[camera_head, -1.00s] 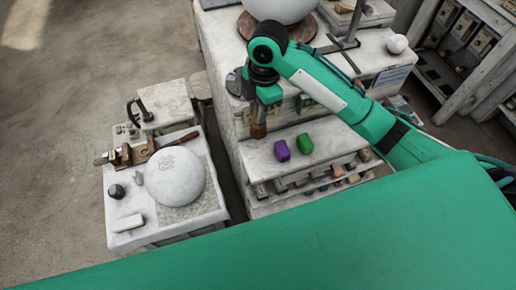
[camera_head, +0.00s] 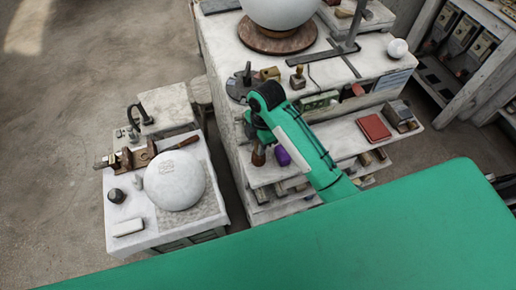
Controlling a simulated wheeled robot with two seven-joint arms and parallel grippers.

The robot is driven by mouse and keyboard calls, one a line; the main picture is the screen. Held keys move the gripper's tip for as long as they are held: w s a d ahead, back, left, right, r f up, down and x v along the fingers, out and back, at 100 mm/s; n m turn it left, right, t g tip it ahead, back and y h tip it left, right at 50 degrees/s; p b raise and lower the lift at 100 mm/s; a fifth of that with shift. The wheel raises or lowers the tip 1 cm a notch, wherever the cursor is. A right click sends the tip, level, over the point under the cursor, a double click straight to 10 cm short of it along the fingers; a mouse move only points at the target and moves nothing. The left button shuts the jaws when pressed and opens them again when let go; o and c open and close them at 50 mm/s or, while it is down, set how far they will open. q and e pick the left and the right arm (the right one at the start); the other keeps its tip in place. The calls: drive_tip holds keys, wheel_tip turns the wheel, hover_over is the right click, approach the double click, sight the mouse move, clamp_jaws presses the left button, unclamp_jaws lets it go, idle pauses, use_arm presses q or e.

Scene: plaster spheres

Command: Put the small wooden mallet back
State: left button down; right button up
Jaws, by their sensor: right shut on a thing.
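My right gripper (camera_head: 257,143) reaches down over the shelf at the near side of the large work block, its arm coming in from the right. It is shut on a small brown wooden piece that looks like the mallet (camera_head: 258,157). The mallet hangs below the gripper, over the left end of the upper pale shelf (camera_head: 267,177). Whether it touches the shelf I cannot tell. A purple block (camera_head: 282,157) lies just right of it, partly covered by my arm. My left gripper is not in view.
A low table (camera_head: 128,211) at left holds a white plaster sphere (camera_head: 174,179), a dark cup and a wooden tool. The large block's top carries a bigger sphere (camera_head: 283,8) on a brown disc. A red book (camera_head: 373,128) lies on the shelf further right.

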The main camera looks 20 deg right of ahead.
wheel_tip(320, 180, down, 3)
drive_tip(key=shift+r+p, duration=0.2)
drive_tip(key=shift+p, duration=0.35)
drive_tip(key=shift+f, duration=0.3)
drive_tip(key=shift+f, duration=0.15)
drive_tip(key=o, duration=1.1)
drive_tip(key=shift+c, duration=0.2)
